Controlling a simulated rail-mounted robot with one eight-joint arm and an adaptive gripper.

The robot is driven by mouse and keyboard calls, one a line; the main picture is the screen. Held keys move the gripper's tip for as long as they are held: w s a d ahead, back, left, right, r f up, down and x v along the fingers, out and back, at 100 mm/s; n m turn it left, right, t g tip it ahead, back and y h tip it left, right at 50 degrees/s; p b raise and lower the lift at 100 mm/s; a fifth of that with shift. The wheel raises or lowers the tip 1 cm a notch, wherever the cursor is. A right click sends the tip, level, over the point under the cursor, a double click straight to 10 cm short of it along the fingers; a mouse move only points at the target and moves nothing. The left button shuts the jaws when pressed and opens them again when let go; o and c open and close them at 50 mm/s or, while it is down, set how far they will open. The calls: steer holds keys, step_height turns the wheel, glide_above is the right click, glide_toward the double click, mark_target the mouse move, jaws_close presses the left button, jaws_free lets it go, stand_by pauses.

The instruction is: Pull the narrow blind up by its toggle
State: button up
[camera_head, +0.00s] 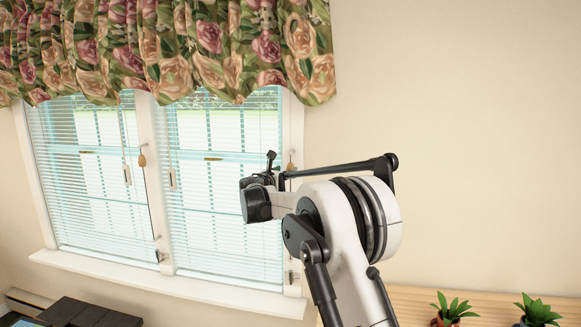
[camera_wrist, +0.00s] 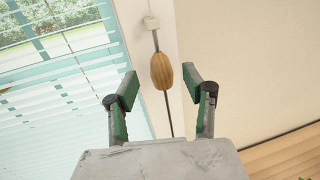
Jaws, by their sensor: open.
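Two white slatted blinds hang side by side, both lowered: a left blind (camera_head: 85,175) and a right blind (camera_head: 222,200). I cannot tell from their widths which is the narrow one. A tan wooden toggle (camera_head: 291,166) hangs on a cord at the window's right frame, beside the right blind. Another toggle (camera_head: 142,160) hangs by the middle post. My gripper (camera_head: 271,160) is in front of the right blind's right edge. In the wrist view, my open gripper (camera_wrist: 160,78) has a ribbed toggle (camera_wrist: 161,71) appearing between its fingertips, with no visible contact.
A floral valance (camera_head: 165,45) covers the window's top. A white sill (camera_head: 180,285) runs below. Potted plants (camera_head: 455,310) stand on a wooden surface at lower right. The wall right of the window is bare.

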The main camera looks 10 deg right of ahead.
mark_target(289, 168)
steer(key=shift+p+x, duration=0.4)
steer(key=shift+x, duration=2.15)
jaws_close()
